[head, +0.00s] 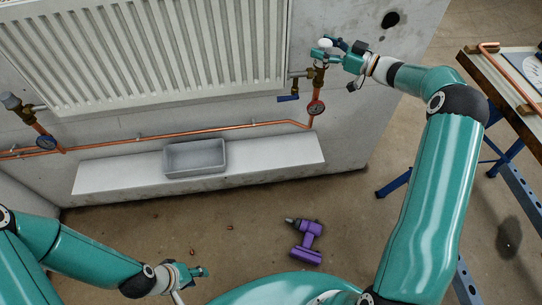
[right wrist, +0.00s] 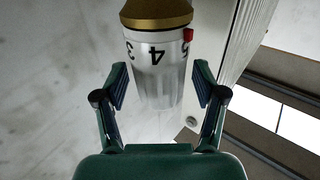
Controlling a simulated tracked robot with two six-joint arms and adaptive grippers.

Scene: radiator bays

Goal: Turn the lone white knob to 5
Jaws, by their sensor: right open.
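The white knob (head: 325,43) sits on top of a brass valve at the radiator's right end in the head view. In the right wrist view the white knob (right wrist: 158,75) shows the numbers 3, 4 and 5, upside down.
The white radiator (head: 165,50) fills the upper left. A grey-topped valve (head: 11,102) is at its left end. Copper pipe (head: 190,132) runs below, above a ledge (head: 260,158) with a grey tray (head: 195,172). A purple drill (head: 307,242) lies on the floor. A workbench (head: 500,85) stands right.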

